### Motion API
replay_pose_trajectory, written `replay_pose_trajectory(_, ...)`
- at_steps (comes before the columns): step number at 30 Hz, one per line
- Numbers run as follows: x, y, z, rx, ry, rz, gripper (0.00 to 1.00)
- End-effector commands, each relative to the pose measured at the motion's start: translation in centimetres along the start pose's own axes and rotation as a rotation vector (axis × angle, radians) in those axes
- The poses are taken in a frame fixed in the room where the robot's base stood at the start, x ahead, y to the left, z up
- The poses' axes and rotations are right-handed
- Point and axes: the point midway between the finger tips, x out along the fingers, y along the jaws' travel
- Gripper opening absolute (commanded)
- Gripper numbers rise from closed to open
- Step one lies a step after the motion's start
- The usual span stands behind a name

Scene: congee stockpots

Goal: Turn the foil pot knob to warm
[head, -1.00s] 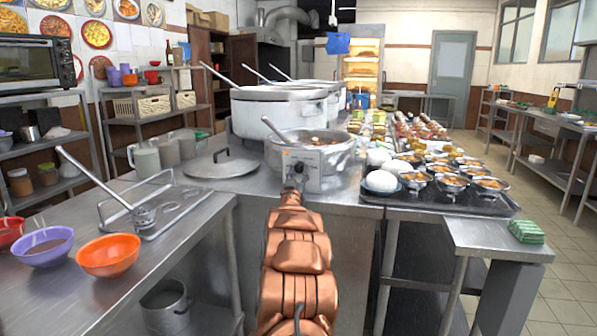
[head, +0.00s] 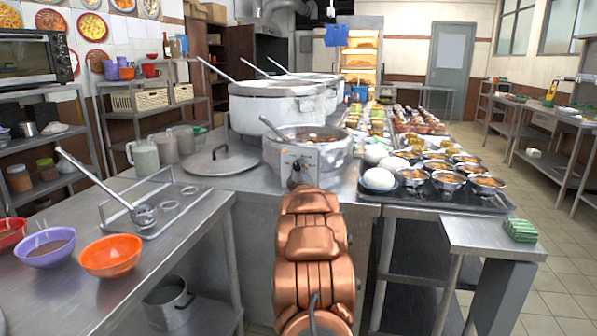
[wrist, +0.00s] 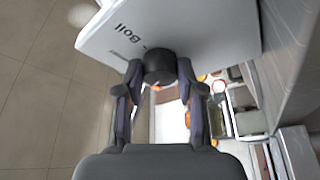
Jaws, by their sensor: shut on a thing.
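The foil pot (head: 335,156) is a silvery, wrinkled pot with a ladle in it, at the counter's front edge in the head view. A pale control panel (head: 299,160) is on its front. In the wrist view the panel (wrist: 180,25) bears the word "Boil" beside a round black knob (wrist: 159,66); its other lettering is too small to read. My gripper (wrist: 160,75) is shut on the knob, one finger at each side. In the head view my gripper (head: 297,182) is at the panel's lower part, and my arm hides the knob. The knob's setting cannot be told.
Larger white stockpots (head: 275,105) stand behind. A pot lid (head: 220,161) lies to the left. A dark tray (head: 450,198) of metal bowls is close on the right. Orange (head: 110,256) and purple (head: 46,246) bowls stand at the front left.

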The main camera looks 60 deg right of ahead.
Motion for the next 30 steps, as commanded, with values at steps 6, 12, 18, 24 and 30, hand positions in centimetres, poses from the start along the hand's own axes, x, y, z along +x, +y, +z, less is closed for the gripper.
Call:
replay_pose_trajectory(6, 0.01, 0.14, -0.05, -0.067, 0.001, -0.026, 0.03)
replay_pose_trajectory(12, 0.02, 0.14, -0.08, -0.089, 0.001, -0.036, 0.03)
replay_pose_trajectory(18, 0.03, 0.14, -0.10, -0.090, 0.001, -0.036, 0.03)
replay_pose_trajectory(24, 0.02, 0.14, -0.10, -0.089, 0.001, -0.036, 0.42)
replay_pose_trajectory(30, 0.02, 0.13, -0.07, -0.089, 0.001, -0.036, 0.63)
